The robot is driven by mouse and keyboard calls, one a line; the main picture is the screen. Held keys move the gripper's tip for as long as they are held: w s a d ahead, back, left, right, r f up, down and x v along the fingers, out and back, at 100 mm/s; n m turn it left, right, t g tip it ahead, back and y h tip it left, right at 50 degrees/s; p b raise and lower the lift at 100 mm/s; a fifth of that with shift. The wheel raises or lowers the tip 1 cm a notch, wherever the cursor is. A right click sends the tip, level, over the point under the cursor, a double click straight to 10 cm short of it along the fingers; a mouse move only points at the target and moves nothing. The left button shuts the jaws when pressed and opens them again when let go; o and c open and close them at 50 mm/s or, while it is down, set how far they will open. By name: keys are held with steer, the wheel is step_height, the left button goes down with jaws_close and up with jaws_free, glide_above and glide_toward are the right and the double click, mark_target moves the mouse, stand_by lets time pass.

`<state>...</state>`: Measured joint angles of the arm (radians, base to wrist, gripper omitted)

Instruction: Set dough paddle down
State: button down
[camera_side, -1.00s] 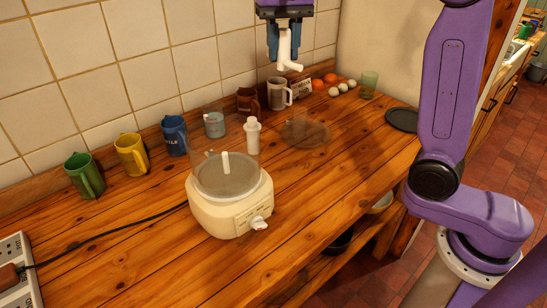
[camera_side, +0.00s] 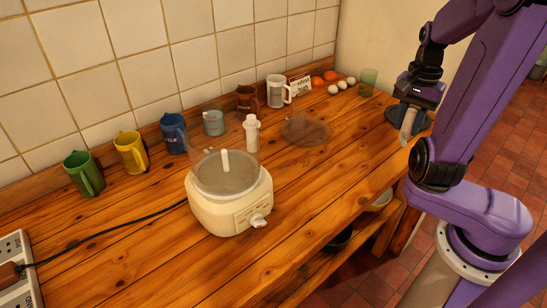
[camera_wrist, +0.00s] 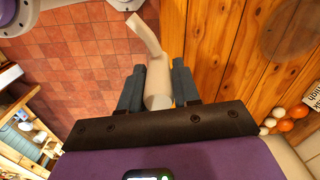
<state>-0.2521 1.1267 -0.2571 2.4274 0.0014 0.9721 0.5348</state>
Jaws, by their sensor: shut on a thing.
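The dough paddle (camera_side: 407,123) is a pale, off-white piece with a bent arm. My gripper (camera_side: 405,112) is at the right end of the counter, shut on the paddle, which points downward. In the wrist view the paddle (camera_wrist: 158,70) sits between the two dark fingers of my gripper (camera_wrist: 158,88), its bent end reaching toward the top. It appears near the counter edge, with red floor tiles beside it. I cannot tell whether it touches anything below.
The food processor (camera_side: 231,212) stands mid-counter, with a white pusher (camera_side: 252,133) and a clear round lid (camera_side: 306,131) behind it. Mugs line the wall. Eggs (camera_side: 341,86), orange items (camera_side: 324,79) and a green glass (camera_side: 368,82) stand at the back right. The front-right counter is clear.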

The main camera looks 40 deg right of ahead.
mark_target(407, 133)
steer(key=shift+m, duration=0.6)
steer(key=shift+d+f, duration=0.3)
steer(key=shift+f, duration=0.7)
steer(key=shift+d+f, duration=0.3)
steer(key=shift+f, duration=0.65)
steer(key=w+d+f, duration=0.1)
steer(key=w+f, duration=0.1)
steer(key=w, duration=0.1)
steer(key=w+d+f, duration=0.1)
steer(key=w+f, duration=0.1)
steer(key=f, duration=0.1)
steer(key=w+d+f, duration=0.2)
steer(key=w, duration=0.1)
steer(key=shift+w+d+f, duration=0.1)
steer(key=shift+w+f, duration=0.2)
steer(key=shift+w+d+f, duration=0.1)
steer(key=shift+w+f, duration=0.15)
steer(key=shift+f, duration=1.65)
steer(key=shift+f, duration=0.2)
steer(key=c, duration=0.8)
jaws_free()
